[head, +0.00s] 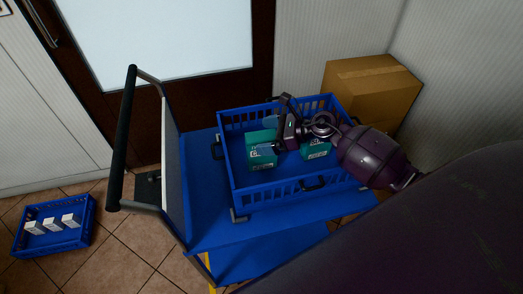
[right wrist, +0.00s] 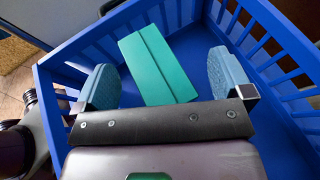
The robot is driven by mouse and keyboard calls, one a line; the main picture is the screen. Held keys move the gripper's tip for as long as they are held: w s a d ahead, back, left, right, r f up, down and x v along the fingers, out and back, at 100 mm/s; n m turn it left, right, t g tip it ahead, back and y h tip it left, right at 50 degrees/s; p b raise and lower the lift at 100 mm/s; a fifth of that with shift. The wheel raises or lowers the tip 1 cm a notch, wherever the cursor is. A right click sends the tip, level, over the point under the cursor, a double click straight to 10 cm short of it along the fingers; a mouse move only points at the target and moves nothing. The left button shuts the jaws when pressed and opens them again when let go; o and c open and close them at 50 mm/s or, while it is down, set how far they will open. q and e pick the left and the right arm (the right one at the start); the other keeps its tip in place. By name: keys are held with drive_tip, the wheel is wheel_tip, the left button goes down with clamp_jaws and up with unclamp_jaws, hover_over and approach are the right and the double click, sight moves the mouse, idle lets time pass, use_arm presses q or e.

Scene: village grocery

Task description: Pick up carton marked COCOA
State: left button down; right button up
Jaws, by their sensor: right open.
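Two teal cartons sit in a blue crate (head: 262,197): a left carton (head: 261,156) and a right carton (head: 316,150), partly hidden by my right arm. Both bear small white labels too small to read, so I cannot tell which says COCOA. My right gripper (head: 277,122) is over the crate near the left carton. In the right wrist view, the gripper (right wrist: 166,80) is open, with its pale blue pads wide apart. A teal carton (right wrist: 157,65) shows beyond and between the pads, apart from both. My left gripper is not in view.
The crate, also in the right wrist view (right wrist: 265,45), stands on a blue cart (head: 205,232) with a black push handle (head: 122,135). A cardboard box (head: 370,90) is behind it. A smaller blue crate (head: 52,241) with white boxes is on the floor at left.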

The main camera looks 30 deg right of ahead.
drive_tip(key=c, duration=1.7)
clamp_jaws()
drive_tip(key=shift+r, duration=0.1)
